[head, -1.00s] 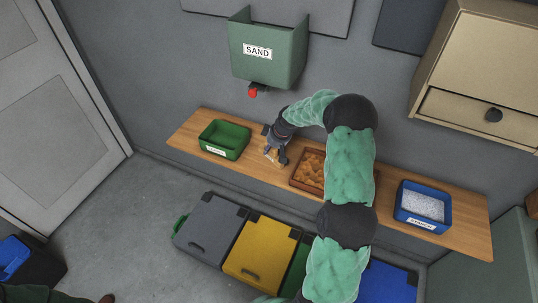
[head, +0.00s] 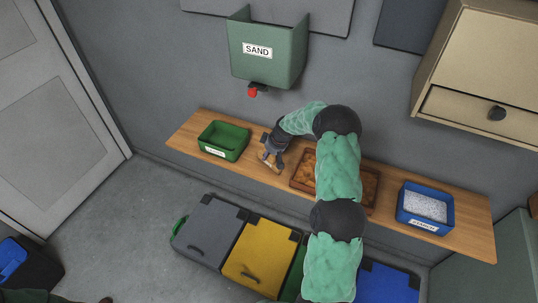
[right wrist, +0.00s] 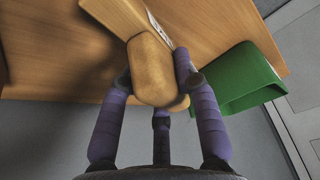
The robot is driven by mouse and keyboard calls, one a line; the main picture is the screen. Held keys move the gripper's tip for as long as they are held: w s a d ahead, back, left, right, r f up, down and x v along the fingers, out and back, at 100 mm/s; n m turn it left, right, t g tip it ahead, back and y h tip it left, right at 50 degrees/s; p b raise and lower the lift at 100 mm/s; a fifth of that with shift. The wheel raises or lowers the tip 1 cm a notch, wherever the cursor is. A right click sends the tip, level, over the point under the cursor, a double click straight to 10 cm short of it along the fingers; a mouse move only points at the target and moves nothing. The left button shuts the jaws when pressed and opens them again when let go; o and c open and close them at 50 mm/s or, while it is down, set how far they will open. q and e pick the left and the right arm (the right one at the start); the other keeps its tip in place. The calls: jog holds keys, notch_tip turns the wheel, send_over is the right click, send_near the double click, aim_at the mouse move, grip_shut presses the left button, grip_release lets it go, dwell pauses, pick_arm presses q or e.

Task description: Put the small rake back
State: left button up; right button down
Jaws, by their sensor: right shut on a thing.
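My right gripper (head: 268,160) is low over the wooden shelf, between the green bin and the brown tray. In the right wrist view its purple fingers (right wrist: 160,85) are shut around a rounded tan wooden piece (right wrist: 155,65), which looks like the small rake's handle. The rake's head and tines cannot be made out. A tan wooden block (right wrist: 115,14) with a white label lies right beside the handle in the wrist view; I cannot tell whether they touch.
The shelf (head: 185,139) holds a green bin (head: 222,140), a brown tray (head: 303,170) of brown material, and a blue bin (head: 425,207) of white grains. A green SAND hopper (head: 267,60) hangs above. Lidded bins (head: 251,258) stand below. A cabinet (head: 480,75) is at right.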

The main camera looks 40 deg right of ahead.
jog(key=shift+f, duration=0.2)
jog(key=c, duration=0.9)
grip_release()
jog(key=shift+r, duration=0.15)
